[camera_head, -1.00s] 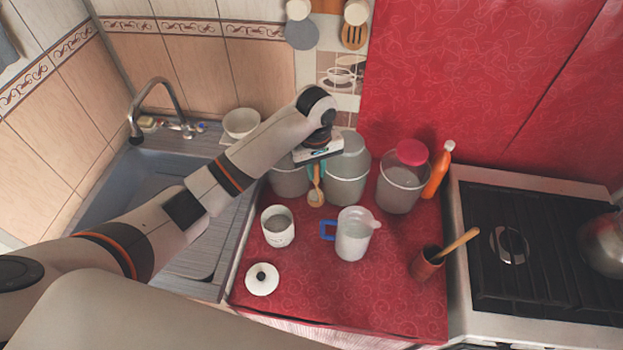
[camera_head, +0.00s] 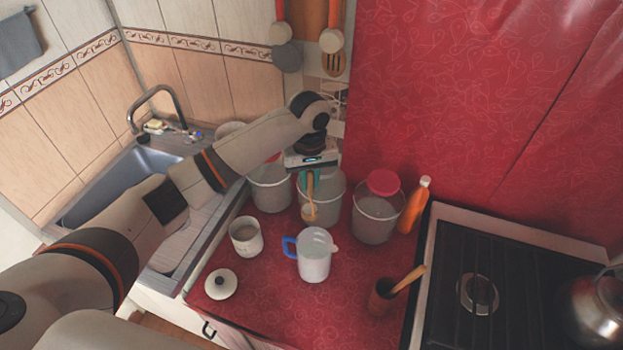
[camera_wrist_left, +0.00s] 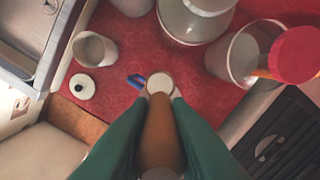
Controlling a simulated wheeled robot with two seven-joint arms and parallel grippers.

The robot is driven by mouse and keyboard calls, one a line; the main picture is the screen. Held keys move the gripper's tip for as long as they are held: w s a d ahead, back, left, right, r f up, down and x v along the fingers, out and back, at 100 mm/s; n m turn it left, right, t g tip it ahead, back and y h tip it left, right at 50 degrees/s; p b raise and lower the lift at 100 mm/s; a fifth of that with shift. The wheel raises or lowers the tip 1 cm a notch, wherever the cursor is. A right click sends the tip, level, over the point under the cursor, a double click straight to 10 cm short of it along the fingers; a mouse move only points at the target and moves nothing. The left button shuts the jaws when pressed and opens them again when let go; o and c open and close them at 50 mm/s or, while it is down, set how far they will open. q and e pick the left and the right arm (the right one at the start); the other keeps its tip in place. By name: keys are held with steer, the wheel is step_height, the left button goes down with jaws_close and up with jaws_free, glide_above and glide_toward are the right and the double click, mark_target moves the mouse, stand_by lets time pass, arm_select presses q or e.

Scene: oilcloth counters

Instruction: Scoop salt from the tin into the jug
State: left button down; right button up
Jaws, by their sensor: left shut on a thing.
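My left gripper (camera_head: 310,180) is shut on the handle of a wooden scoop (camera_head: 309,211), which hangs bowl down above the counter behind the jug in the head view. In the left wrist view the green fingers hold its brown handle (camera_wrist_left: 161,130), and its bowl end looks pale and round. The jug (camera_head: 314,268), with a blue handle, stands upright on the red cloth; in the wrist view the scoop hides most of it. The white tin (camera_head: 247,246) stands open to the left, with pale contents. Its white lid (camera_head: 221,284) lies in front. My right gripper is not in view.
An orange bottle (camera_head: 413,206) is beside the stove (camera_head: 500,290). Cloth in front is clear.

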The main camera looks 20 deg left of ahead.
arm_select(q)
steer(key=shift+s+d+f, duration=0.25)
steer(key=shift+d, duration=0.1)
steer(key=shift+s+d+f+t, duration=0.3)
steer(key=shift+s+d+f, duration=0.05)
steer(key=shift+s+f, duration=0.2)
steer(key=shift+t+y, duration=0.5)
steer(key=shift+t, duration=0.1)
steer(key=s+f, duration=0.1)
steer(key=s+d+f, duration=0.1)
steer(key=s+f, duration=0.1)
steer(key=shift+d, duration=0.15)
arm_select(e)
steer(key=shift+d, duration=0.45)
arm_select(q)
steer(key=shift+f, duration=0.1)
steer(key=shift+s+d+f+t+y, duration=0.1)
steer(key=shift+s+d+t+y, duration=0.3)
steer(key=shift+s+t, duration=0.35)
steer(key=shift+s+d+f+t+y, duration=0.1)
steer(key=shift+s+d+t+y, duration=0.25)
steer(key=shift+s+t, duration=0.4)
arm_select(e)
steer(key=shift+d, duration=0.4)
